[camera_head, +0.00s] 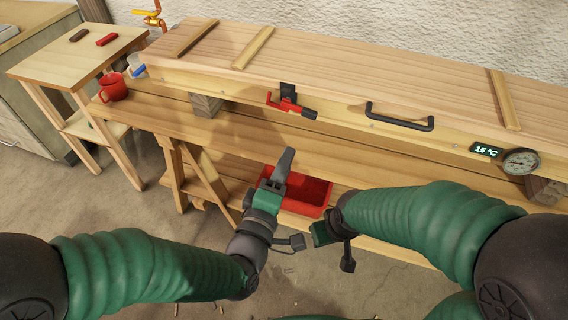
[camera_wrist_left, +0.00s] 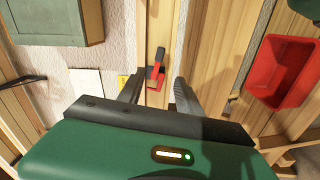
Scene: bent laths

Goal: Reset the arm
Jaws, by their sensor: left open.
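My left gripper (camera_head: 286,160) is held above the bench's front edge, its fingers pointing towards the long wooden box (camera_head: 330,60). In the left wrist view the left gripper (camera_wrist_left: 159,86) is open, its two dark fingers apart with nothing between them. Beyond the fingertips a red-handled latch (camera_wrist_left: 156,70) shows. In the head view this latch (camera_head: 290,104) sits on the box front, clear of the gripper.
A red bin (camera_head: 312,207) sits low behind the grippers. The box front carries a black handle (camera_head: 400,117), a 15 °C display (camera_head: 486,150) and a round gauge (camera_head: 520,161). A red mug (camera_head: 113,87) stands at the bench's left end, near a small side table (camera_head: 60,62).

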